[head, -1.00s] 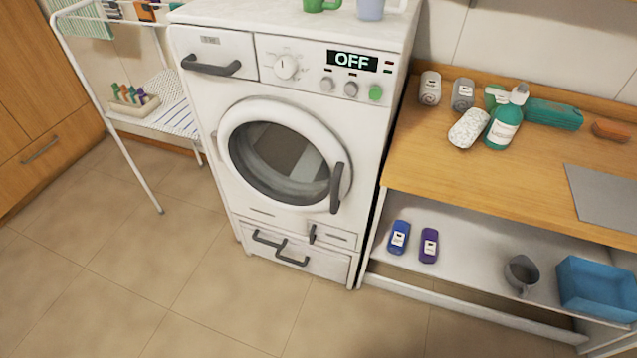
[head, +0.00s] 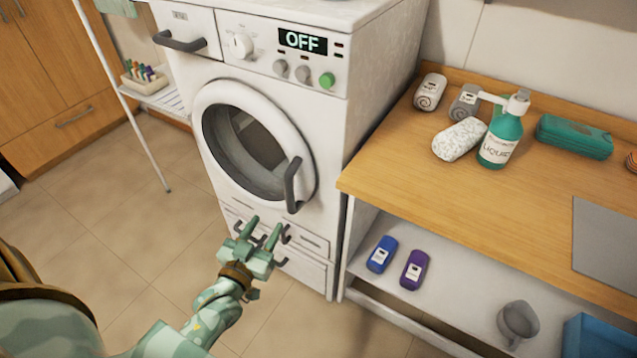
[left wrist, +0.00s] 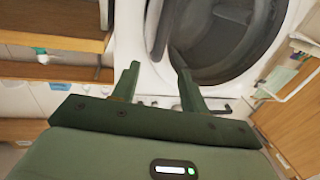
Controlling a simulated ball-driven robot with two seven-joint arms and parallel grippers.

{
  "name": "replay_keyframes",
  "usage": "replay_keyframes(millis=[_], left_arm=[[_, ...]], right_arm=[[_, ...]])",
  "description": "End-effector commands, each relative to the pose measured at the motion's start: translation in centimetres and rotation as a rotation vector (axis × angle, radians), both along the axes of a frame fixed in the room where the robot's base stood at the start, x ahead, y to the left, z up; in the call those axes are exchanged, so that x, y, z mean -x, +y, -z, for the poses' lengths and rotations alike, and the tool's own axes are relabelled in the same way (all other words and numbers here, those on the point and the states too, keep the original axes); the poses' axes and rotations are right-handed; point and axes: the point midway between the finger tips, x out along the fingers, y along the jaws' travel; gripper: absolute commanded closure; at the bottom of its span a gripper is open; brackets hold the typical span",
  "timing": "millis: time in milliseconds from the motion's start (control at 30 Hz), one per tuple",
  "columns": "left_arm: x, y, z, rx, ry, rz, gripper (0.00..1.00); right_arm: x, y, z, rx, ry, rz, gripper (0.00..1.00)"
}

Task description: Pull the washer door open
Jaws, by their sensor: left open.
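The white washer (head: 270,130) stands upright, its display reading OFF. Its round door (head: 215,95) looks closed, with dark glass. The dark door handle (head: 291,184) runs upright on the door's right side. My left gripper (head: 262,229) is open and empty in front of the lower drawers, below and apart from the handle. In the left wrist view, my left gripper's fingers (left wrist: 156,76) are spread, with the door handle (left wrist: 163,28) beyond them near the top and the dark glass to its right. My right gripper is not in view.
A wooden counter (head: 400,180) right of the washer holds a green pump bottle (head: 501,135), rolled towels and a teal case (head: 574,137). The shelf below holds blue and purple bottles and a grey cup (head: 517,322). Tiled floor (head: 110,225) is free at left.

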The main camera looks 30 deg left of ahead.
Motion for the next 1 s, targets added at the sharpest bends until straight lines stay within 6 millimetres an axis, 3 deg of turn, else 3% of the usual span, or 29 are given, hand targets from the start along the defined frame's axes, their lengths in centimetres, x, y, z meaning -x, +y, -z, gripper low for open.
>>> replay_keyframes(millis=[100, 400, 600, 800, 1000], left_arm=[[-2.0, 0.2, 0.1, -0.001, -0.002, 0.001, 0.56], [-9.6, 1.1, 0.4, -0.002, 0.003, 0.002, 0.56], [-13.5, 1.5, 0.4, 0.000, 0.004, 0.002, 0.56], [-15.3, 1.7, 0.2, 0.000, 0.005, 0.002, 0.56], [-15.6, 1.8, 0.1, 0.000, 0.005, 0.002, 0.56]], right_arm=[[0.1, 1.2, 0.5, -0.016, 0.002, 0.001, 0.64], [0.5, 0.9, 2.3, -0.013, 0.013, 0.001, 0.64], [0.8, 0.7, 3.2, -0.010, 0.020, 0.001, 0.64], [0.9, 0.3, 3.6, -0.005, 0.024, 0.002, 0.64], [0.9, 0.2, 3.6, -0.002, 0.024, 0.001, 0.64]])
